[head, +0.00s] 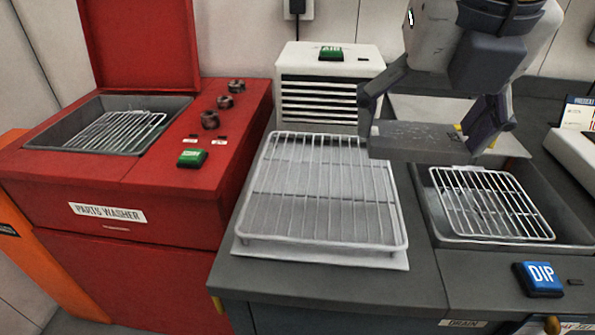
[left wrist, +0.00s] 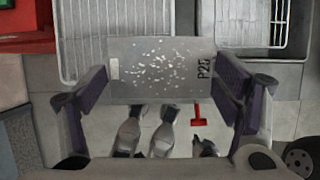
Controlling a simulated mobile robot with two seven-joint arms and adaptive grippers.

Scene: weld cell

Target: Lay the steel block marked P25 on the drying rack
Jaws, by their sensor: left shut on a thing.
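The steel block (head: 425,138) is a flat grey plate. In the left wrist view the block (left wrist: 160,70) shows the mark P25 at its right end and pale specks across its face. My left gripper (head: 436,125) is shut on it, one finger at each end, and holds it up in the air. In the head view it appears near the back right corner of the drying rack, towards the dip tank. The drying rack (head: 325,190) is an empty wire grid on a pale tray, in the middle of the bench. My right gripper is not in view.
A red parts washer (head: 150,190) with its lid up stands left of the rack. A white vented air unit (head: 330,84) stands behind it. The dip tank (head: 500,204) with its wire grid is at right, with a blue DIP button (head: 540,278) in front.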

